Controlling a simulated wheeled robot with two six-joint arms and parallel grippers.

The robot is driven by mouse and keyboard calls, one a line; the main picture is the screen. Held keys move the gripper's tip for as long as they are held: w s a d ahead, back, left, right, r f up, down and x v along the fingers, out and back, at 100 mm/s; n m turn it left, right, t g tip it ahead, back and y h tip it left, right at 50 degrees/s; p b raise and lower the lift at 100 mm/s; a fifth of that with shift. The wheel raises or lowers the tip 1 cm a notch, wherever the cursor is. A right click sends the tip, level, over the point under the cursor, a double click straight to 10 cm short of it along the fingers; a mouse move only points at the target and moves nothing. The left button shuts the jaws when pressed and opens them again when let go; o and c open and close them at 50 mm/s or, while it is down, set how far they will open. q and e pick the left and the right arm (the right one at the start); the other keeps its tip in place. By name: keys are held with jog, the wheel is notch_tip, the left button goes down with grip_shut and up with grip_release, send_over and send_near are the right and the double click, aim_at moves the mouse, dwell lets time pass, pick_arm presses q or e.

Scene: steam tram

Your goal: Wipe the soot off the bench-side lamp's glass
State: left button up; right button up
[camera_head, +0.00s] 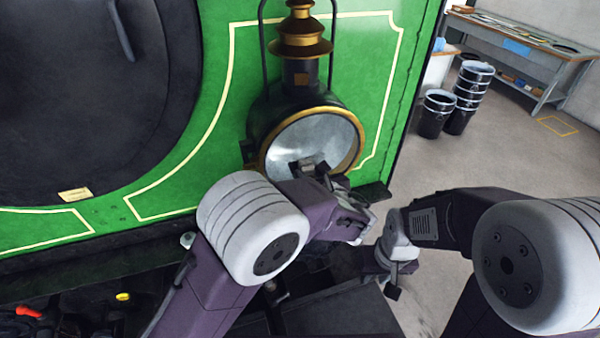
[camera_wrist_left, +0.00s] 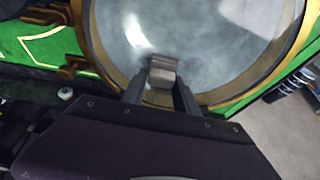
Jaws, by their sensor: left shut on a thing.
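The lamp (camera_head: 297,75) with a brass-and-black body stands on the green tram front, on the side towards the workbench. Its round glass (camera_head: 326,136) has a brass rim and shows an uneven grey haze; the glass also fills the top of the left wrist view (camera_wrist_left: 215,45). My left gripper (camera_head: 312,170) is shut on a small grey-brown pad (camera_wrist_left: 162,72), held at the lower part of the glass. The pad appears to touch the glass. My right gripper (camera_head: 388,272) hangs low to the right of the lamp, away from it; its jaws are unclear.
A large dark round door (camera_head: 90,100) fills the left of the tram front. Black buckets (camera_head: 436,115) stand on the floor by a workbench (camera_head: 520,45) at the back right. A dark ledge runs below the lamp.

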pick_arm(q)
jog(key=d, duration=0.2)
jog(key=w+d+p, duration=0.1)
jog(key=d, duration=0.1)
jog(key=shift+d, duration=0.35)
